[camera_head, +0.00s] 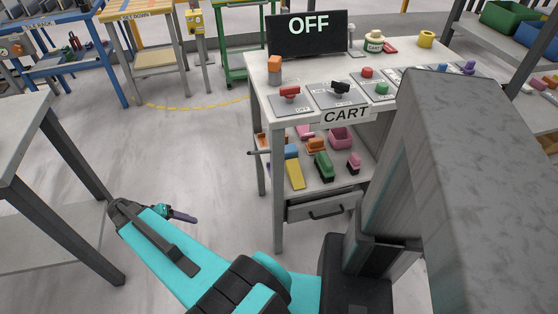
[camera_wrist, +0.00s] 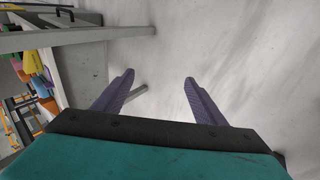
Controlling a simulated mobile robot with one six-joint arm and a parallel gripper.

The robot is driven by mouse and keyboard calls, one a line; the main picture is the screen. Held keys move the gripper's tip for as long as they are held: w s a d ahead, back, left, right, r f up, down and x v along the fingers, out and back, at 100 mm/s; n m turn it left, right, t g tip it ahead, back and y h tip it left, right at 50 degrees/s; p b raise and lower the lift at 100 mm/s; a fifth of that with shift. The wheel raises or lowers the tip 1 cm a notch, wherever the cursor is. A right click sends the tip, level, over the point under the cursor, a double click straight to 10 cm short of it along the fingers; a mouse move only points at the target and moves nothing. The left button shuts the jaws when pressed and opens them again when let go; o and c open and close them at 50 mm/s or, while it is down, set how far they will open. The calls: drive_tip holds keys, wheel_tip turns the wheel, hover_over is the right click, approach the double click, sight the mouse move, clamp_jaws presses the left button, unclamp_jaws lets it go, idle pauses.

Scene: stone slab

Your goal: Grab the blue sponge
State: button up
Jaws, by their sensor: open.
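A small blue block (camera_head: 291,151), which may be the blue sponge, lies on the lower shelf of the cart in the head view. It sits just behind a yellow block, and its texture is too small to tell. My gripper (camera_head: 184,215) is out over the bare floor to the left of the cart, well apart from the shelf.
The cart's lower shelf (camera_head: 315,181) also holds the yellow block (camera_head: 295,174), a green one (camera_head: 324,166) and several pink and orange items. A cart leg (camera_head: 278,215) stands at its front left corner. A grey table (camera_head: 25,160) is at the left. Open floor (camera_head: 200,150) lies between.

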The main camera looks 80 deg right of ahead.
drive_tip(key=s+d+m+g+h+b, duration=0.15)
drive_tip(key=d+m+b, duration=0.3)
drive_tip(key=d, duration=0.65)
drive_tip(key=m+g+b, duration=0.5)
drive_tip(key=m+b, duration=0.9)
drive_tip(key=b, duration=0.3)
approach(287, 152)
drive_tip(key=w, duration=0.2)
drive_tip(key=shift+d+r, duration=0.2)
drive_tip(key=shift+d, duration=0.2)
drive_tip(key=shift+b+x, duration=1.05)
drive_tip(key=shift+x, duration=3.25)
